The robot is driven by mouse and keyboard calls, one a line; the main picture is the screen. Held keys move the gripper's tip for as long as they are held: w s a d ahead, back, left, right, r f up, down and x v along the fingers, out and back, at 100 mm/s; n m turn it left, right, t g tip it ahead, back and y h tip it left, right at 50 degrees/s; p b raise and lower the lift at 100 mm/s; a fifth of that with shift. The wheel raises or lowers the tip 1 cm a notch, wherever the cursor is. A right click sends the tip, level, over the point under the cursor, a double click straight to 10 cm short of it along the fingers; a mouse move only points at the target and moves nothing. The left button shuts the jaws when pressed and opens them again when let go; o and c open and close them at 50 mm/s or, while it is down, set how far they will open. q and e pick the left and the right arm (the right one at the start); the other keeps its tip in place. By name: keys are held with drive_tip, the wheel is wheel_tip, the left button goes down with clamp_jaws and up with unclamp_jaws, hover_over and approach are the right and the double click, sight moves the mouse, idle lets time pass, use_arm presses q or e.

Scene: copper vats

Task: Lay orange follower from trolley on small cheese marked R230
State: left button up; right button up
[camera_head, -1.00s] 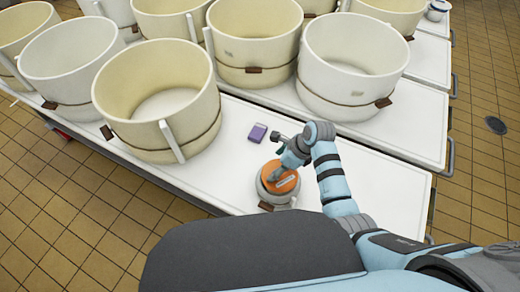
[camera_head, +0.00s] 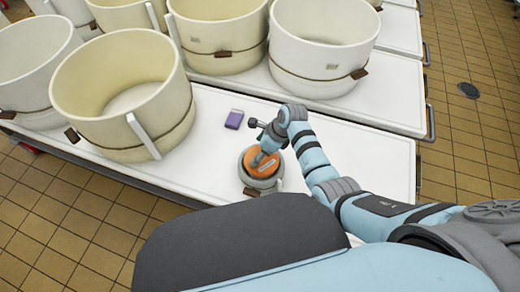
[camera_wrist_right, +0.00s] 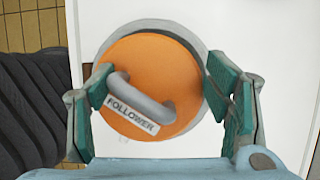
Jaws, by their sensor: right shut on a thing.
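The orange follower (camera_head: 266,168) is a round disc with a grey handle and a label. It lies over the mouth of a small pale round mould (camera_head: 249,181) on the white table, near its front edge. In the right wrist view the follower (camera_wrist_right: 168,60) covers most of the pale rim (camera_wrist_right: 196,46), off-centre to the lower left. My right gripper (camera_head: 262,157) is shut on the follower from above, one finger by the handle's left end. In the wrist view its green-padded fingers (camera_wrist_right: 165,92) flank the disc. No R230 mark is legible. My left gripper is out of view.
A purple box (camera_head: 234,119) lies on the white table (camera_head: 360,172) behind the mould. Large cream vats (camera_head: 120,95) stand to the left and behind (camera_head: 322,45). The table is clear to the right of my right arm. Tiled floor (camera_head: 470,150) lies beyond.

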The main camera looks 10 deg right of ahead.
drive_tip(key=shift+f+b, duration=0.4)
drive_tip(key=shift+f, duration=0.45)
idle(0.8)
drive_tip(key=o, duration=1.3)
wheel_tip(320, 180, up, 7)
drive_tip(key=p, duration=0.8)
drive_tip(key=shift+r+p, duration=0.2)
drive_tip(key=shift+p, duration=0.2)
drive_tip(key=shift+f, duration=0.15)
